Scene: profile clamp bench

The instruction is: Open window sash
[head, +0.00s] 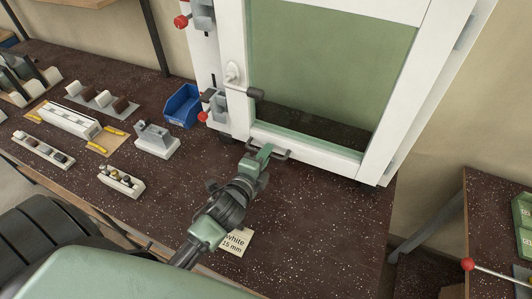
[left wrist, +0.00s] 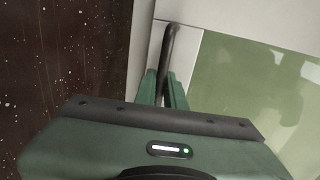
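The window sash (head: 375,163) is white with a greenish pane (head: 330,65) and stands upright on the bench in the head view. My right gripper is not in view.
Red-knobbed clamps (head: 214,106) hold the frame's left side. A blue bin (head: 183,105), a grey block fixture (head: 156,141) and several trays of parts lie on the left. A "white 15 mm" card (head: 236,241) lies near my arm. The speckled bench is clear at front right.

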